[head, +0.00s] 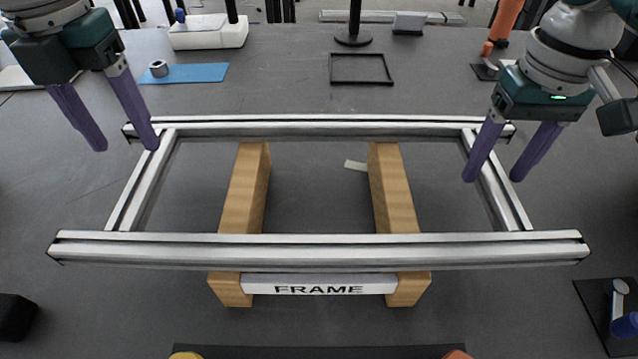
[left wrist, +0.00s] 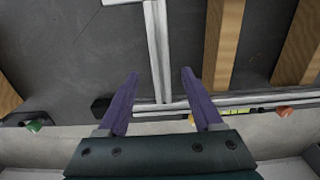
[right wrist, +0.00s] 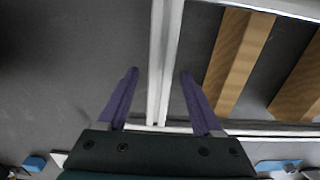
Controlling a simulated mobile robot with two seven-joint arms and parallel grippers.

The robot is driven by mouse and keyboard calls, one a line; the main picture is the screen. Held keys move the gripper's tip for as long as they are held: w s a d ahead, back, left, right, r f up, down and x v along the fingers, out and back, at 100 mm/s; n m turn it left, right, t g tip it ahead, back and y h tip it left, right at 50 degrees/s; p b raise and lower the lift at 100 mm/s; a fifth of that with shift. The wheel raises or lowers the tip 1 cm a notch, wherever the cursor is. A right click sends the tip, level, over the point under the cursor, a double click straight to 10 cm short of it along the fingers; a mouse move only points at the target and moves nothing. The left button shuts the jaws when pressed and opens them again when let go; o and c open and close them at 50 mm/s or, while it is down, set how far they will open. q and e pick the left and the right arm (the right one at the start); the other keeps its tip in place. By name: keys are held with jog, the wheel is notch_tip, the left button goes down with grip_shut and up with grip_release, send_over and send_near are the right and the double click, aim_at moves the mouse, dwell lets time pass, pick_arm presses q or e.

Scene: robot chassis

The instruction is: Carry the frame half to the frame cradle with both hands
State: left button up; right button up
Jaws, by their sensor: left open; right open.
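The frame half is a rectangle of silver aluminium rails (head: 320,250) lying across the frame cradle, two wooden beams (head: 245,195) with a white plate marked FRAME (head: 318,285). My left gripper (head: 127,149) is open and empty near the back of the frame's left side rail; in the left wrist view a rail (left wrist: 158,50) runs between its fingers. My right gripper (head: 493,179) is open, its fingers on either side of the right side rail, which also shows in the right wrist view (right wrist: 163,65). I cannot tell whether any finger touches a rail.
Behind the frame lie a blue mat (head: 195,73) with a metal ring (head: 159,69), a thin black square frame (head: 360,82) and a white block (head: 208,36). A dark tray (head: 595,300) with small parts is at the front right, and a black object (head: 15,316) at the front left.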

jog(key=shift+r, duration=0.1)
pick_arm(q)
notch_tip(320, 180, up, 6)
jog(key=shift+r, duration=0.25)
pick_arm(e)
notch_tip(320, 180, up, 12)
dwell(0.5)
